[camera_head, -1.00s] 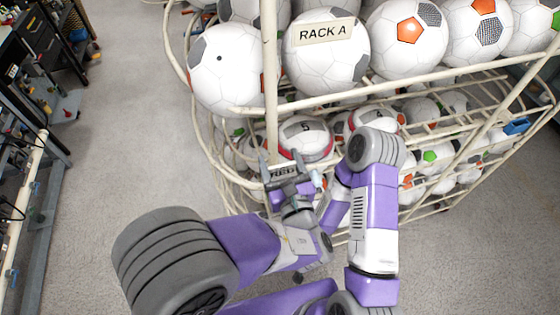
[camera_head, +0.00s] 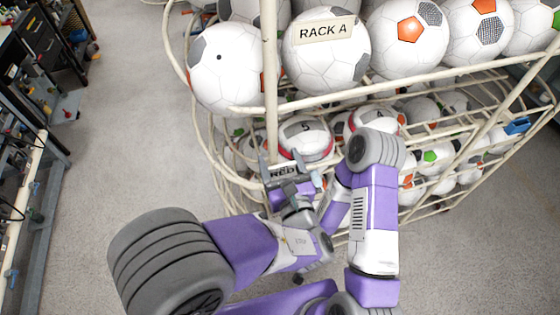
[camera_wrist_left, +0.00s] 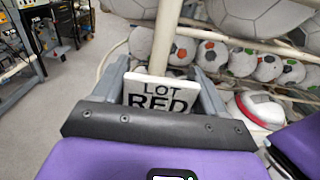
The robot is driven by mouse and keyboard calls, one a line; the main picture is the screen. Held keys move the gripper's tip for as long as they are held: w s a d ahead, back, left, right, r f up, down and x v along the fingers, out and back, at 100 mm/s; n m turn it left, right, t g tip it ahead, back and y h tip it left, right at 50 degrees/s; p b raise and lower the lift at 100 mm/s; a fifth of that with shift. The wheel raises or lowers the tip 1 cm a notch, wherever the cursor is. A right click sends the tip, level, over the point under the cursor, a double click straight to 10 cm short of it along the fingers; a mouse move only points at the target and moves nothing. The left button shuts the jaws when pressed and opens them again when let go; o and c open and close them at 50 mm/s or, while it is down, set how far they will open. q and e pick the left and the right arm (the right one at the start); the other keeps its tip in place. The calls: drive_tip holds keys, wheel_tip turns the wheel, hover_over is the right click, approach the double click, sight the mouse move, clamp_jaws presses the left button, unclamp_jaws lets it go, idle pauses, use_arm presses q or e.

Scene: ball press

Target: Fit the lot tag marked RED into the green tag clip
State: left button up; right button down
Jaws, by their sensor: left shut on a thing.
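The lot tag (camera_wrist_left: 160,92), a white plate with LOT RED in black letters, shows upright in the left wrist view; its lower edge is hidden behind the gripper's dark bar. It also shows small in the head view (camera_head: 282,172). My left gripper (camera_head: 292,182) is shut on the tag, in front of the rack's near upright post. In the left wrist view its grey fingers stand either side of the tag. I cannot make out the green tag clip in either view. My right arm shows in the head view, but its gripper is not visible.
A workbench (camera_head: 38,60) is at the left. The floor (camera_head: 130,130) between is clear.

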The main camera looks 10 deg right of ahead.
sight(280, 175)
use_arm(q)
drive_tip(key=shift+f+b, duration=2.5)
drive_tip(key=shift+f, duration=0.15)
drive_tip(key=o, duration=1.1)
drive_tip(key=s, duration=0.7)
drive_tip(key=shift+s+d, duration=0.1)
drive_tip(key=shift+s, duration=0.2)
drive_tip(key=shift+r, duration=0.1)
